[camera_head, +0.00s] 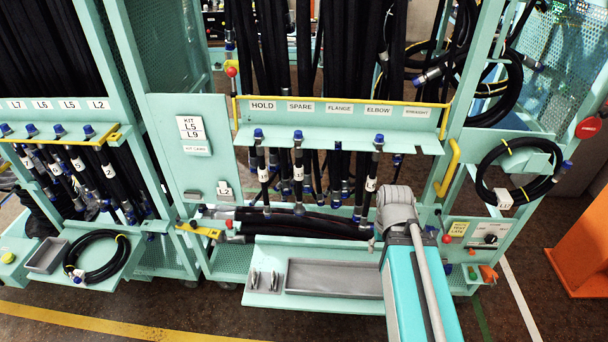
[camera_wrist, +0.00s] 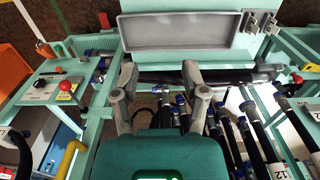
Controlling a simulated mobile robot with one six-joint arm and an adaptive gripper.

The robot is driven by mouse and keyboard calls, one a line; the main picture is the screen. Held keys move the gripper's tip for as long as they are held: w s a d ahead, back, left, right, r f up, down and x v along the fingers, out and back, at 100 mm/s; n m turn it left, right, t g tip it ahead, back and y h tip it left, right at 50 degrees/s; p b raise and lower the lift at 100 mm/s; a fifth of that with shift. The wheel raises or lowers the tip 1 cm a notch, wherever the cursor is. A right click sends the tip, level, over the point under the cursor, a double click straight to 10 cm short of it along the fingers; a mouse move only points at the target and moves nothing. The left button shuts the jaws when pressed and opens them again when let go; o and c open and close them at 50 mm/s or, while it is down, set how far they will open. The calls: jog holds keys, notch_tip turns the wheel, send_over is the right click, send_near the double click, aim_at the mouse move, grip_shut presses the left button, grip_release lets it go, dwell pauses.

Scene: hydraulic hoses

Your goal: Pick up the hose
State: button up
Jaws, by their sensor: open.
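Several black hoses with blue end caps hang from the shelf in the middle bay; one (camera_head: 298,172) with a white tag hangs under the SPARE label and another (camera_head: 371,180) under ELBOW. A bundle of black hoses (camera_head: 300,220) lies crosswise below them; it shows in the wrist view (camera_wrist: 232,76) beyond my fingers. Hanging hoses (camera_wrist: 232,135) with blue fittings show in the wrist view right of my gripper.
A grey tray (camera_head: 333,278) on a green ledge stands in front of the bundle. Coiled hoses sit at left (camera_head: 97,258) and hang at right (camera_head: 518,170). A red knob (camera_head: 231,71), a yellow handle (camera_head: 447,168) and rack posts stand nearby. Floor is clear in front.

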jog(key=shift+a, duration=0.35)
jog(key=shift+o, duration=0.9)
jog(key=shift+w+a, duration=0.1)
jog(key=shift+w, duration=0.05)
jog(key=w+a+f+n+t+h+b, duration=0.4)
jog(key=w+a+n+h+b, duration=0.5)
jog(key=w+n, duration=0.4)
jog(key=w+a+r+n+t+h+b, duration=0.1)
jog(key=a+r+n+t+h+b, duration=0.1)
jog(key=a+n+t+b, duration=0.2)
jog(key=w+a+r+n+t+h+b, duration=0.1)
jog(key=a+n+t+b, duration=0.3)
jog(key=a+n, duration=0.6)
jog(key=a+r+h+b, duration=0.1)
jog(key=a, duration=0.9)
jog(key=shift+w+a+r+t, duration=0.3)
jog(key=shift+a+r, duration=0.05)
jog(key=shift+r, duration=0.05)
